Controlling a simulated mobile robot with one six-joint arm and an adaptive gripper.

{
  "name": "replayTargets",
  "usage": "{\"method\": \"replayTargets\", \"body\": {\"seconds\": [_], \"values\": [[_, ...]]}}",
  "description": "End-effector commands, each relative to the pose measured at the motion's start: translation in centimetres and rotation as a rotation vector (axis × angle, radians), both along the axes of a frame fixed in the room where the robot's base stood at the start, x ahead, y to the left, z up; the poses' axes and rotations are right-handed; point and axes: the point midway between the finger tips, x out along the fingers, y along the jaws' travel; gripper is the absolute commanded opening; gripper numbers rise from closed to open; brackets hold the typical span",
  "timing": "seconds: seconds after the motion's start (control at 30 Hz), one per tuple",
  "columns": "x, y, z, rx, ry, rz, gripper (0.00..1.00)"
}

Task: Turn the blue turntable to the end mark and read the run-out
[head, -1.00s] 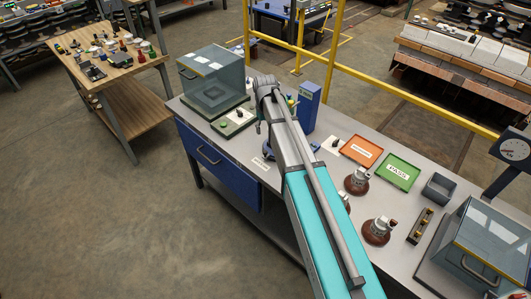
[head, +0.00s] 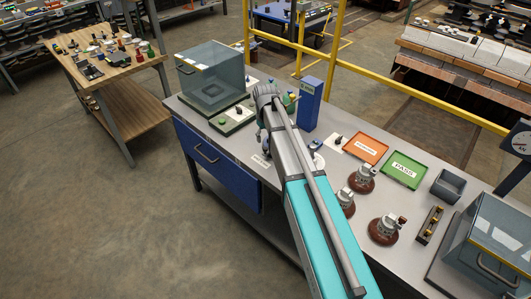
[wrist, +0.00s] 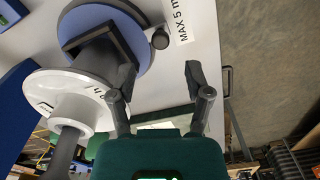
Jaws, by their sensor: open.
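The blue turntable (wrist: 78,28) shows at the upper left of the wrist view. A dark bracket and a white round disc (wrist: 60,95) with dark marks overlap it, so only part of its rim shows. A small dark knob (wrist: 160,39) sits beside its rim. My gripper (wrist: 160,76) is open and empty, its two dark fingers apart. The left finger is close to the disc's edge; whether they touch I cannot tell. In the head view my arm hides most of the turntable area. I cannot read an end mark or a run-out value.
A white label (wrist: 190,25) lies on the bench beside the turntable. In the head view a blue post (head: 309,104) and a glass box (head: 212,78) stand at the back. An orange tray (head: 366,149), a green PASS tray (head: 404,169) and brown-based insulators (head: 383,230) are right of my arm.

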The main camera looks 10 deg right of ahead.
Motion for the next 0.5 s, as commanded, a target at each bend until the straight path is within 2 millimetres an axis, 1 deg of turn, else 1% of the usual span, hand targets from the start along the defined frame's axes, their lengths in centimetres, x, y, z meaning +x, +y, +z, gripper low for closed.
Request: {"method": "replayTargets", "body": {"seconds": [0.03, 0.5], "values": [[0.0, 0.0, -0.8, 0.0, 0.0, 0.0, 0.64], [0.0, 0.0, -4.4, 0.0, 0.0, 0.0, 0.64]]}}
